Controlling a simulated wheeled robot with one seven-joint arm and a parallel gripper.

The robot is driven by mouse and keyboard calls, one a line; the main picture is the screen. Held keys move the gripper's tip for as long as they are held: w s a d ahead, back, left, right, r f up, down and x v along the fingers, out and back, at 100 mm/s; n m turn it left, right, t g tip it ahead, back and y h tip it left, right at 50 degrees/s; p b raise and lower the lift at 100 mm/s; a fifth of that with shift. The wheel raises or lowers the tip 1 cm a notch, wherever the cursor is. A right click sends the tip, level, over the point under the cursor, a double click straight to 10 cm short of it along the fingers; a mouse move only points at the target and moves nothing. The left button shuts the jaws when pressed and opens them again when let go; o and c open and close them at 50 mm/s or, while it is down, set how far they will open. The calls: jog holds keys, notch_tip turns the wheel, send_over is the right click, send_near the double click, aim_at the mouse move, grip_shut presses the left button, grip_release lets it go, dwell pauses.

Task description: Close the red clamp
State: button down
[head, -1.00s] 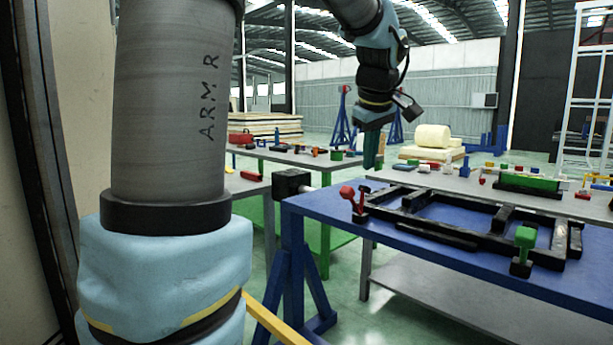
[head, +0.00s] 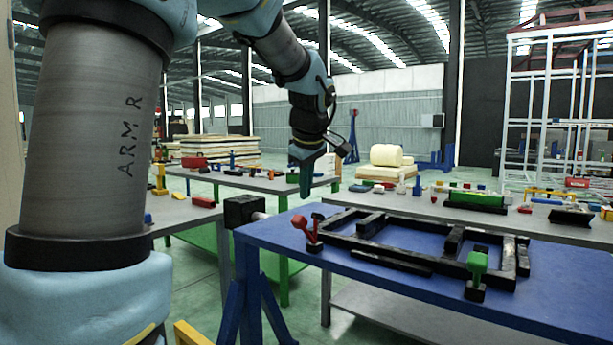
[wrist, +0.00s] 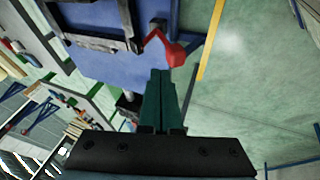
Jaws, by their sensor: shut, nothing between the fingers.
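The red clamp (head: 310,228) stands on the left end of the blue table (head: 450,300), by the near-left corner of the black chassis frame (head: 400,264). Its red handle sticks up and out. My gripper (head: 306,190) hangs above and slightly left of the clamp, fingers pointing down, not touching it in the head view. In the wrist view the red clamp (wrist: 168,48) shows just beyond the tips of my green fingers (wrist: 160,75), which are together with nothing between them. Whether the tips touch the clamp's red knob is hard to tell there.
A green clamp (head: 477,266) stands at the frame's near-right side. A black block (head: 244,210) sticks out at the blue table's left corner. Grey tables with tools and parts (head: 250,181) stand behind. The air around my gripper is clear.

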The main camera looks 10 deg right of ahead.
aim_at(306, 219)
jog(key=p+x, duration=0.1)
jog(key=x, duration=0.4)
jog(key=shift+w+d, duration=0.15)
jog(key=shift+w+d+f+p, duration=0.55)
jog(key=shift+w+d+f, duration=0.35)
jog(key=shift+w+d, duration=0.2)
jog(key=shift+s, duration=0.1)
